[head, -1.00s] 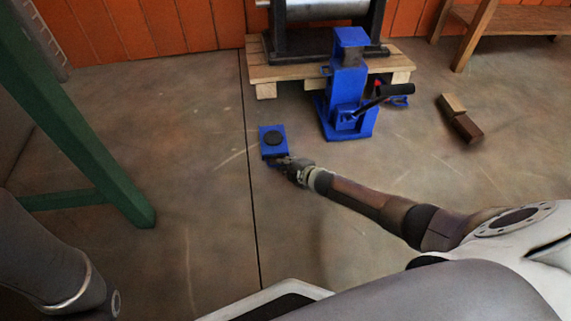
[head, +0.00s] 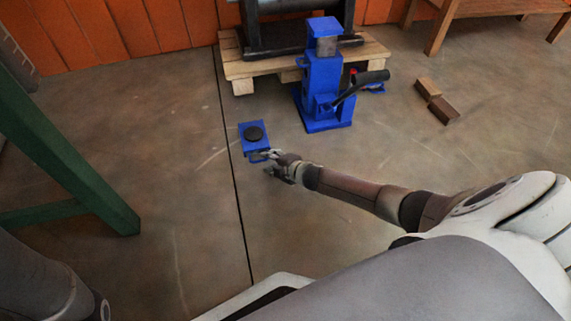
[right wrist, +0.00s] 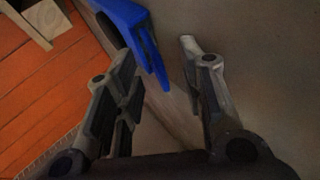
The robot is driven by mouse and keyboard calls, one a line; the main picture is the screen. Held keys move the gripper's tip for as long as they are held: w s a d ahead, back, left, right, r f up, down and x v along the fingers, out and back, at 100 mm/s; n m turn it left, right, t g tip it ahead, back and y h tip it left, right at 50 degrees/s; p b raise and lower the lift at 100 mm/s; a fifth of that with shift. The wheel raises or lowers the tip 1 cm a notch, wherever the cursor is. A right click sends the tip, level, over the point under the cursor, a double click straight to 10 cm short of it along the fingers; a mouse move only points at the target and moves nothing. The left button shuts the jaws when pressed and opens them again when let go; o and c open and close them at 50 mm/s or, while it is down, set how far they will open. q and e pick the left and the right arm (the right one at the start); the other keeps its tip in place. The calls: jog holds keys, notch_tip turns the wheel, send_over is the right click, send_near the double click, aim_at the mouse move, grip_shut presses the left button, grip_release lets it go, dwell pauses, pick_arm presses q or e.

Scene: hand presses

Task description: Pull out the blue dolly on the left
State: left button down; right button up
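The small blue dolly (head: 254,145) with a round black pad on top stands on the floor, in front and to the left of the pallet. In the right wrist view the dolly (right wrist: 128,22) shows at the top, partly cut off. My right gripper (head: 267,161) is at the dolly's near edge. In the right wrist view my right gripper (right wrist: 160,55) is open, with the dolly's blue edge reaching down between the finger tips and nothing clamped. My left arm shows at the lower left of the head view, but its gripper is out of sight.
A blue toe jack (head: 322,85) with a black lever stands before a wooden pallet (head: 240,70) carrying a dark machine. A green leg (head: 75,150) stands at left. Floor around the dolly is clear.

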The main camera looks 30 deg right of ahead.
jog(key=v, duration=1)
dwell(0.4)
